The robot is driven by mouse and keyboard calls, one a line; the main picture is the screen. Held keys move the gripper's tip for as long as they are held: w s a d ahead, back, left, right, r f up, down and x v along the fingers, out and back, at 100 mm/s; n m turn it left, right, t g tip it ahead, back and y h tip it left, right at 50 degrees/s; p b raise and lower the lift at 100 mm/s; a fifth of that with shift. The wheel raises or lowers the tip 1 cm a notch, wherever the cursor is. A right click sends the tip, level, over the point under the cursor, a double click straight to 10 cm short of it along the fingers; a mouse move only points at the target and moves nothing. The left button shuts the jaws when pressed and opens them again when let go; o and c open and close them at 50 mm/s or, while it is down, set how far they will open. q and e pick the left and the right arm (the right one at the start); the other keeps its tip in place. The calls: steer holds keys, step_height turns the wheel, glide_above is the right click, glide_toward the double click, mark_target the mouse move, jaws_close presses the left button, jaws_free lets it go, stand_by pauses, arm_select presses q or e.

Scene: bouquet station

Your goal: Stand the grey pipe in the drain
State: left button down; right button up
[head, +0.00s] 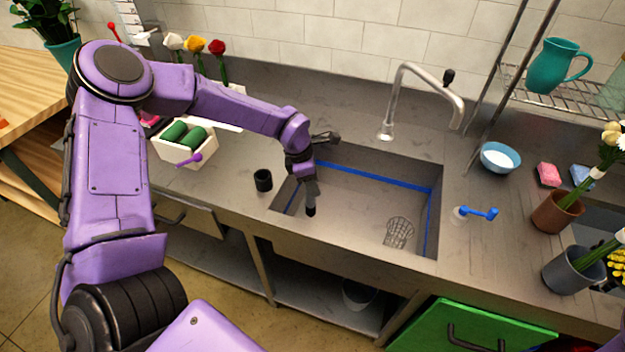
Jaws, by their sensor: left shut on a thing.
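My left gripper (309,178) hangs over the left part of the sink (350,195), pointing down. It is shut on the grey pipe (311,195), a short upright grey piece with a dark lower end. The pipe's upper end is hidden by the gripper. A round wire strainer (398,233) sits at the sink's right front; I cannot make out a separate drain opening. The pipe is well to the left of the strainer. My right gripper is not in view.
A curved faucet (410,75) stands behind the sink. A black cup (263,180) is left of it. A white bottle with a blue lever (475,213), a blue bowl (499,157) and flower pots (556,211) are at right. The sink's middle is clear.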

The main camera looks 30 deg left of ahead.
mark_target(313, 210)
arm_select(q)
steer(key=shift+f+b, duration=3.6)
steer(key=shift+f, duration=1.25)
steer(key=shift+d, duration=0.1)
steer(key=shift+f+b, duration=0.65)
steer(key=shift+f, duration=0.3)
steer(key=shift+f+b, duration=0.7)
steer(key=shift+f, duration=0.05)
steer(key=c, duration=0.6)
jaws_free()
